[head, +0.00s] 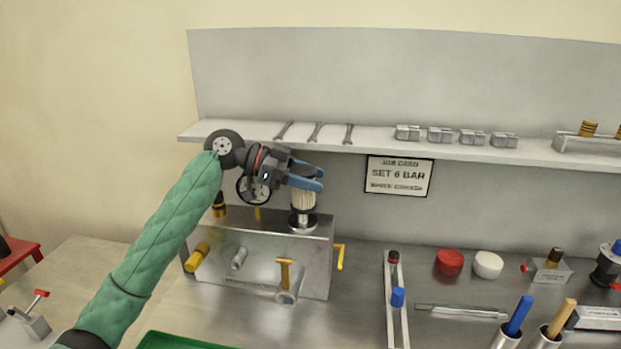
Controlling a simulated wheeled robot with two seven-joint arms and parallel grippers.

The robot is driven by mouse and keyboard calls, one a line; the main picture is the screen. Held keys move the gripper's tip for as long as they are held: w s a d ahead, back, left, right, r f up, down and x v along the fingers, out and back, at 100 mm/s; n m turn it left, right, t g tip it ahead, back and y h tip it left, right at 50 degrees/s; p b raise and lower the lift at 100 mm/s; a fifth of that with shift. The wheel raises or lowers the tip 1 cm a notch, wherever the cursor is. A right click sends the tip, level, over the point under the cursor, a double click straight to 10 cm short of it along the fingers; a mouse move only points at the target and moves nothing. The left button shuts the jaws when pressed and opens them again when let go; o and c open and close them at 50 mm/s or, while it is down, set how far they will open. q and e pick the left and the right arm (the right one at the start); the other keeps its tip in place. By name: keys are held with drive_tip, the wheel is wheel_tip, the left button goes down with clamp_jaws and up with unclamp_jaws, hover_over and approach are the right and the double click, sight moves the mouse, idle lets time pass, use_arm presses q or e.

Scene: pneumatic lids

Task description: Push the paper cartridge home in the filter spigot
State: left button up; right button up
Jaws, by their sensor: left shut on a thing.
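The pale pleated paper cartridge (302,199) stands upright above the metal filter spigot (302,223) on top of the steel box (262,232). Its lower end is at or very close to the spigot; I cannot tell how deep it sits. My left gripper (308,178) comes in from the left, its blue fingers shut on the upper part of the cartridge and hiding its top. My right gripper is not in view.
A shelf (370,146) with wrenches and metal blocks runs close behind my left gripper. A round gauge (252,190) is partly hidden by it. Yellow handles (340,257) stick out of the box. Red cap (449,262), white cap (488,264) and tools stand to the right.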

use_arm(q)
drive_tip(key=shift+f, duration=0.5)
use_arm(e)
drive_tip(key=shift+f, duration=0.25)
use_arm(q)
drive_tip(key=shift+w+r, duration=0.1)
drive_tip(key=shift+r, duration=0.05)
idle(0.3)
drive_tip(key=shift+a+b, duration=0.15)
drive_tip(key=shift+b, duration=0.25)
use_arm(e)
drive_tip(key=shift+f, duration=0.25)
use_arm(q)
drive_tip(key=shift+a+b, duration=0.15)
drive_tip(key=shift+b, duration=0.25)
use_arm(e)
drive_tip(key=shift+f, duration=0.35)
